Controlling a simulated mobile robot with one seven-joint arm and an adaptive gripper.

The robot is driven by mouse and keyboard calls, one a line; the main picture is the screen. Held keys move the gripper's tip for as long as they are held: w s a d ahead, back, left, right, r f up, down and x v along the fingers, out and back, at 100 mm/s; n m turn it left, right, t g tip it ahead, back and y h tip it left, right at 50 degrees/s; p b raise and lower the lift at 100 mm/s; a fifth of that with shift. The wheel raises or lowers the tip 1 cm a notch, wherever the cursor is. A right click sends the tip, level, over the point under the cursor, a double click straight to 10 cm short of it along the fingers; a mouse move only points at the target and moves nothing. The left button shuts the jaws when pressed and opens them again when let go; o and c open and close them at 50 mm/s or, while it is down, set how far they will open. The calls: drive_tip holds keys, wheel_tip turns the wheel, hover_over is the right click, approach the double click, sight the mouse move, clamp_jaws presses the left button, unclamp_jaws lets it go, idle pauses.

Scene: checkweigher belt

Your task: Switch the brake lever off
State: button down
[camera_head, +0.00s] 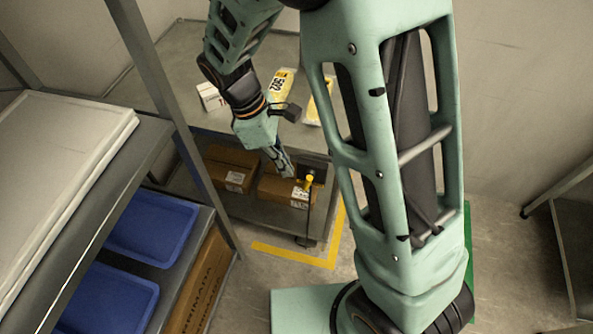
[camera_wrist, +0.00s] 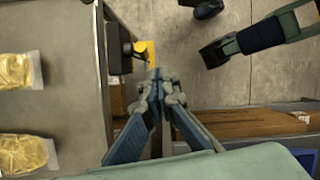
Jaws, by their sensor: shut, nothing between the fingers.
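The brake lever (camera_head: 309,179) has a yellow end and sits on a dark mount at the front corner of the grey belt table. In the wrist view the yellow lever (camera_wrist: 147,50) sticks out to the right of a black housing (camera_wrist: 118,48), just beyond my fingertips. My gripper (camera_head: 290,172) points down at the table's front edge, just left of the lever. In the wrist view my gripper (camera_wrist: 156,78) has its fingertips together with nothing between them. I cannot tell whether the tips touch the lever.
Cardboard boxes (camera_head: 231,168) sit on the shelf below the tabletop (camera_head: 180,90). Yellow packs (camera_head: 281,86) and a small white box (camera_head: 210,97) lie on top. A rack with blue trays (camera_head: 152,226) stands at left. Yellow tape (camera_head: 290,256) marks open floor in front.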

sight(308, 180)
drive_tip(key=shift+w+a+r+t+y+p, duration=0.3)
drive_tip(key=shift+w+a+r+t+y, duration=0.2)
drive_tip(key=shift+r+y, duration=0.25)
drive_tip(key=shift+w+a+r+t+y+p, duration=0.35)
drive_tip(key=shift+w+r+y, duration=0.2)
drive_tip(key=shift+y, duration=0.3)
drive_tip(key=shift+s, duration=0.1)
drive_tip(key=d+f+b, duration=0.1)
drive_tip(key=d+f, duration=0.3)
drive_tip(key=f, duration=0.6)
drive_tip(key=shift+d+f+b, duration=0.25)
drive_tip(key=shift+f+b, duration=0.05)
drive_tip(key=shift+f, duration=0.05)
